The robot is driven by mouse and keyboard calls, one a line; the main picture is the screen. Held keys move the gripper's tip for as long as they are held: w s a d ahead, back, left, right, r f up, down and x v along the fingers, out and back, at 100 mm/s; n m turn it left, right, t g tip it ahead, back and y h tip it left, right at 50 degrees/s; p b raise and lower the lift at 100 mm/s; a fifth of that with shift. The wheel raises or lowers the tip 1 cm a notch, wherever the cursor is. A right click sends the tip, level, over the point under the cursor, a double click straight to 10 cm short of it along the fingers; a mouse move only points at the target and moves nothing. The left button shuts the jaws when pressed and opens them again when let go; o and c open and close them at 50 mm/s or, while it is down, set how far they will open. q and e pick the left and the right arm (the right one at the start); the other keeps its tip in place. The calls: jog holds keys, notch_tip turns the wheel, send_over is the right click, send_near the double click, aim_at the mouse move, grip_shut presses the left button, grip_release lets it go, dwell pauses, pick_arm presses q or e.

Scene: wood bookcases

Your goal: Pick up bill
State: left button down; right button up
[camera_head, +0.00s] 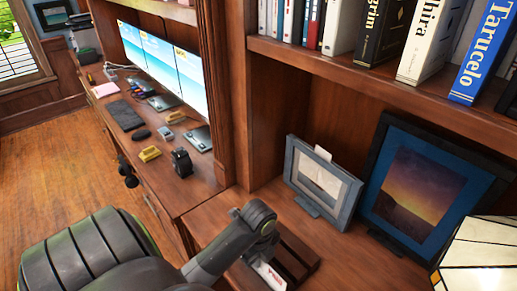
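A white paper with red marks (270,277), which looks like the bill, shows in a dark wooden tray (300,262) on the lower desk at the bottom of the head view. My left arm comes in from the lower left and bends down over the tray. My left gripper (264,254) is at the tray, close above the paper. Its fingers are too small and hidden to tell whether they are open or touching the paper. My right gripper is not in view.
A small grey picture frame (320,182) and a larger dark frame (425,192) stand behind the tray. A lamp shade (478,255) is at the right. A bookshelf (390,85) overhangs the frames. A desk with monitors (165,60) and small items runs to the left.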

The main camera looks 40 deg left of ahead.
pick_arm(q)
notch_tip(320, 180, up, 10)
jog(key=p, duration=0.8)
jog(key=shift+s, duration=0.1)
dwell(0.4)
